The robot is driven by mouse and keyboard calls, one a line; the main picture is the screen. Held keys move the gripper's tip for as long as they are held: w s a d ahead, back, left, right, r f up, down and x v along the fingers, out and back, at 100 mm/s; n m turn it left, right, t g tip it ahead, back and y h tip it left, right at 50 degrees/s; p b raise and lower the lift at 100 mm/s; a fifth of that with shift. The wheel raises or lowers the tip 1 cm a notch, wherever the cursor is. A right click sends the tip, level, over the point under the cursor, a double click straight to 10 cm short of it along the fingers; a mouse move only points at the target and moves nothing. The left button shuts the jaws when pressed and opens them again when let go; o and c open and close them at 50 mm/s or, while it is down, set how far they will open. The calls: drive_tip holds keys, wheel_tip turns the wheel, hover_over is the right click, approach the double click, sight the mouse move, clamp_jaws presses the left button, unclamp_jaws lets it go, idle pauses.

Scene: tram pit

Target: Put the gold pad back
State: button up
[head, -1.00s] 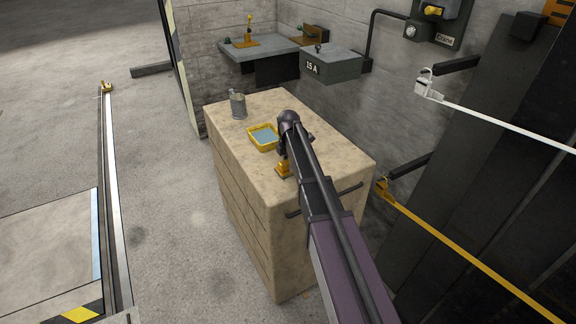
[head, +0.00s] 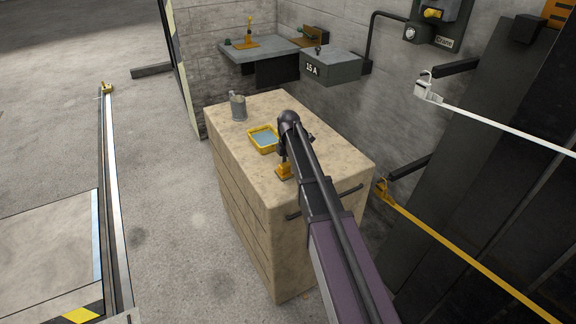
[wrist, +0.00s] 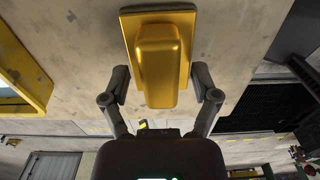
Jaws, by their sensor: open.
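The gold pad (head: 285,172) sits on the top of the beige stone-like cabinet (head: 335,160), near its front edge. In the wrist view the gold pad (wrist: 161,62) shows as a raised block on a wider flat base. My gripper (wrist: 162,86) is open, with one finger on each side of the block. Small gaps seem to show beside the block; I cannot tell whether a finger touches it. In the head view my arm comes from the lower right and hides part of the gripper.
A yellow tray with a blue inside (head: 263,147) stands close behind the pad. A grey metal mug (head: 238,107) stands at the cabinet's far left. A grey wall shelf (head: 262,54) and a grey box marked 15 A (head: 330,66) are behind. A yellow bar (head: 460,248) is at right.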

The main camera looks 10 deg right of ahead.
sight(289, 163)
wheel_tip(289, 163, up, 11)
drive_tip(key=p, duration=1)
drive_tip(key=shift+p, duration=0.35)
drive_tip(key=shift+r, duration=0.1)
drive_tip(key=s+m, duration=2.1)
drive_tip(key=s, duration=0.8)
drive_tip(key=shift+m, duration=0.3)
drive_tip(key=shift+a, duration=0.1)
